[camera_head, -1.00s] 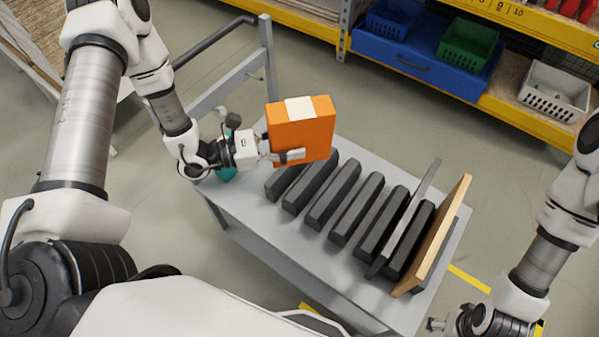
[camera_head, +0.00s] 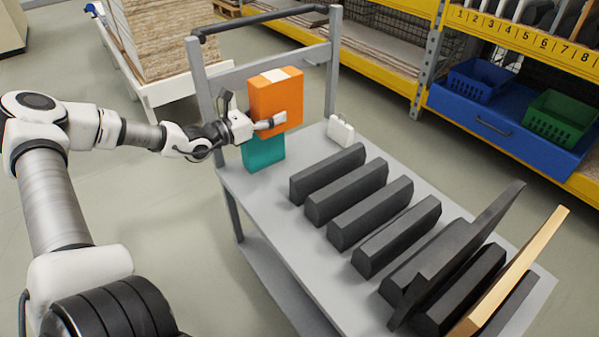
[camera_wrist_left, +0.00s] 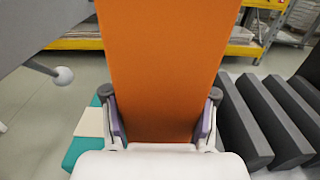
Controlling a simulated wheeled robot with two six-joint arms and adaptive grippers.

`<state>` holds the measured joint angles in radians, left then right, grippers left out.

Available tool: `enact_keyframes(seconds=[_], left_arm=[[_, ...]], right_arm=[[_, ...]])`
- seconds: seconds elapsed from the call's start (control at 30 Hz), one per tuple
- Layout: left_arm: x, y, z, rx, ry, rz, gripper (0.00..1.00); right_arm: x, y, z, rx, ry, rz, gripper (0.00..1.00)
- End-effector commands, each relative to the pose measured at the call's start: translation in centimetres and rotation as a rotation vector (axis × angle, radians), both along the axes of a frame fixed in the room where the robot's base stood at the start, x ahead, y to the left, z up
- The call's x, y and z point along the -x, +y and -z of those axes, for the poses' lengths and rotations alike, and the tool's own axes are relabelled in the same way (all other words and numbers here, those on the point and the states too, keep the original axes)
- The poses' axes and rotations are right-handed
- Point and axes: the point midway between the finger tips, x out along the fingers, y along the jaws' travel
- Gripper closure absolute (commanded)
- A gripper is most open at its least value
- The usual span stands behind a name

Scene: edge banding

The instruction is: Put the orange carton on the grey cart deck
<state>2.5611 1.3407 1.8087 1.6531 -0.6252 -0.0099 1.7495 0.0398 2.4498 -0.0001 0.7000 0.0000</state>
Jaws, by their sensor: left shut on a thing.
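The orange carton (camera_head: 274,97) has a pale label on its top and is upright in my left gripper (camera_head: 270,122). In the left wrist view the carton (camera_wrist_left: 165,60) fills the middle, between the two fingers of the gripper (camera_wrist_left: 160,125). The carton is over the far left part of the grey cart deck (camera_head: 230,178). A teal carton (camera_head: 264,153) stands on the deck below and partly behind it. The gap between the orange carton and the deck is hard to judge. My right gripper is out of view.
Several dark grey ribs (camera_head: 328,173) stand in a row across the deck, with a dark panel (camera_head: 460,250) and a wooden board (camera_head: 515,270) at the right. A small white object (camera_head: 340,132) stands near the back edge. The cart's rail (camera_head: 262,24) rises behind.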

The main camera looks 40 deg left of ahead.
Motion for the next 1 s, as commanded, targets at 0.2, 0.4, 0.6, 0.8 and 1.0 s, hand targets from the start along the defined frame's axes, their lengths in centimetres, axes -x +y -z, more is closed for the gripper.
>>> enact_keyframes(seconds=[0.2,0.4,0.6,0.8,1.0], left_arm=[[0.0,0.2,4.1,-0.006,0.006,-0.004,0.92],[0.0,0.2,8.8,-0.005,0.005,-0.004,0.92],[0.0,0.2,12.6,-0.004,0.004,-0.004,0.92],[0.0,0.2,14.6,-0.003,0.002,-0.004,0.92],[0.0,0.2,18.1,-0.004,0.002,-0.003,0.92]], right_arm=[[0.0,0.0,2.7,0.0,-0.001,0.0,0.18],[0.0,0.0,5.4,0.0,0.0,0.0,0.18],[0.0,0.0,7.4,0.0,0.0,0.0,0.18],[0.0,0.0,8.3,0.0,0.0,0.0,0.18],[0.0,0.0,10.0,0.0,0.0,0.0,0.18]])
